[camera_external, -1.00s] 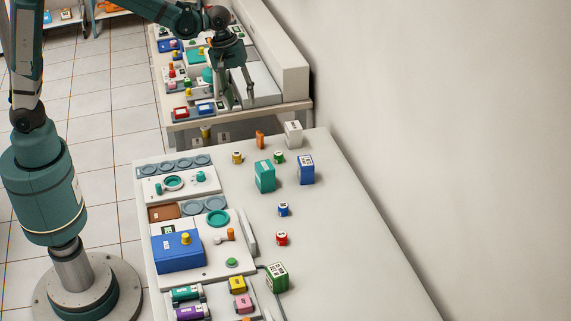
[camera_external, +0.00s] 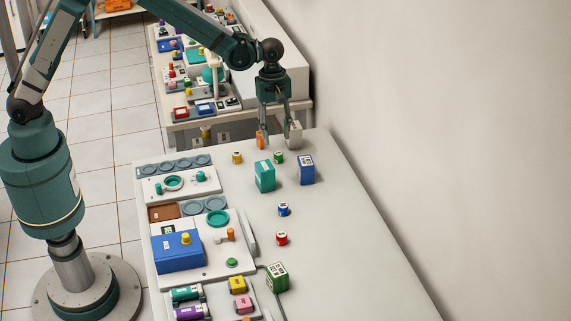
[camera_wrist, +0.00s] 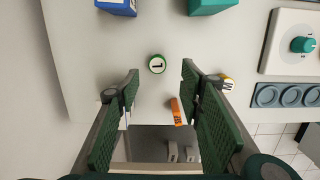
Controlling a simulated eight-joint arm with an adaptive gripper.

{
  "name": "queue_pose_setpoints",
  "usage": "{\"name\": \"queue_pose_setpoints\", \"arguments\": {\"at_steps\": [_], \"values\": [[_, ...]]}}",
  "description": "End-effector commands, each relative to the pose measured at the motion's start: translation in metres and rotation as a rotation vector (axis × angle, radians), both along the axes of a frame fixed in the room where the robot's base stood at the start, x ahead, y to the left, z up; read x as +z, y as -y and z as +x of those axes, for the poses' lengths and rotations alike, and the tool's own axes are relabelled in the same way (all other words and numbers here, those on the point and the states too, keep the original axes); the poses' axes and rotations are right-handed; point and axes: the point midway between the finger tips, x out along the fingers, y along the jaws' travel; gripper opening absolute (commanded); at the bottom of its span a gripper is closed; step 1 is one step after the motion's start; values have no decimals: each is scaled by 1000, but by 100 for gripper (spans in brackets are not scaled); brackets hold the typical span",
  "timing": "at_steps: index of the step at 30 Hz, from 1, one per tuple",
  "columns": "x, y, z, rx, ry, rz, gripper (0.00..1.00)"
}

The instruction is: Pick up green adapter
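The green adapter (camera_external: 279,158) is a small short cylinder with a white label, standing near the far end of the white table. In the wrist view the green adapter (camera_wrist: 157,64) shows its round top with a dark mark, just ahead of the fingertips and centred between them. My gripper (camera_external: 279,143) points down over the table's far end, just behind the adapter in the outside view. My gripper (camera_wrist: 160,80) is open and empty, with a wide gap between its dark green fingers. It does not touch the adapter.
A teal box (camera_external: 265,178) and a blue box (camera_external: 306,171) stand in front of the adapter. A yellow cylinder (camera_external: 237,158) and an orange piece (camera_external: 260,138) lie to its left. A white box (camera_external: 296,136) is partly hidden behind my finger. The table's right side is clear.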

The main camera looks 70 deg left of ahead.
Motion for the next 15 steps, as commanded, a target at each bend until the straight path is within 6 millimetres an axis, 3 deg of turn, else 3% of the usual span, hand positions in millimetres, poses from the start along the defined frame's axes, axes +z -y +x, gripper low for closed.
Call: {"name": "queue_pose_setpoints", "arguments": {"at_steps": [15], "values": [[-8,3,3,19,-11,0,37]]}}
